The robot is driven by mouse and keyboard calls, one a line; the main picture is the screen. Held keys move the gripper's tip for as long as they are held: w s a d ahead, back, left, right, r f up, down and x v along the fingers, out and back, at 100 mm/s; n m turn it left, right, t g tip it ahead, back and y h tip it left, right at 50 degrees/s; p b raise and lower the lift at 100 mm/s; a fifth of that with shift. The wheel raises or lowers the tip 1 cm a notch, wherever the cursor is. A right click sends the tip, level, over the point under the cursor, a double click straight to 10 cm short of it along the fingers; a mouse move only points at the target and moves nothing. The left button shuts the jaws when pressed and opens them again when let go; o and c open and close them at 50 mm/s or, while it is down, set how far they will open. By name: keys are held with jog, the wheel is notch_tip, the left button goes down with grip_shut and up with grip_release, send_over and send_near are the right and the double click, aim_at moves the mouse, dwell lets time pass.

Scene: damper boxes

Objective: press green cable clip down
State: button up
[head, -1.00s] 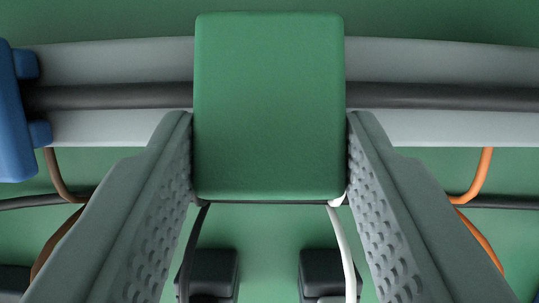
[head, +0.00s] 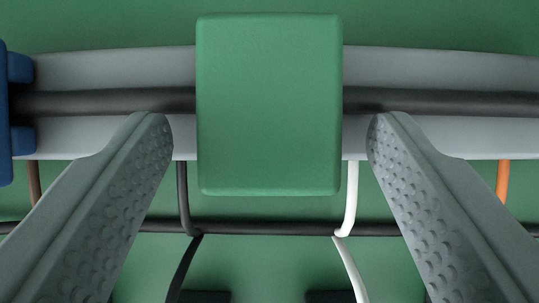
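The green cable clip (head: 269,105) is a rounded block in the middle of the head view, lying across a grey rail (head: 440,72) with a dark channel or cable along it. My gripper (head: 270,125) is open, with one finger on each side of the clip. A clear gap shows between each finger and the clip's sides. The clip's underside is hidden, so I cannot tell how deeply it is seated.
A blue clip (head: 8,110) sits on the rail at the left edge. Black (head: 183,195), white (head: 351,195) and orange (head: 502,182) wires run below the rail. A dark cable (head: 265,229) crosses beneath. Dark blocks (head: 337,297) show at the bottom.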

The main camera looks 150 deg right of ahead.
jog(key=v, duration=1.7)
jog(key=shift+r, duration=0.2)
jog(key=s+d+r+m+t, duration=0.1)
jog(key=s+d+r+t, duration=0.35)
jog(key=d, duration=0.65)
jog(key=s+d+r+m+t+h, duration=0.1)
jog(key=s+d+r+m+t, duration=0.1)
jog(key=s+d, duration=0.8)
jog(key=s+d+r+m+t+h, duration=0.2)
jog(key=s+d+t, duration=0.2)
jog(key=s+d, duration=0.7)
jog(key=s, duration=0.4)
jog(key=shift+s+d+r+t, duration=0.15)
jog(key=shift+s+r+t, duration=0.05)
jog(key=shift+s+t, duration=0.15)
jog(key=shift+w, duration=0.1)
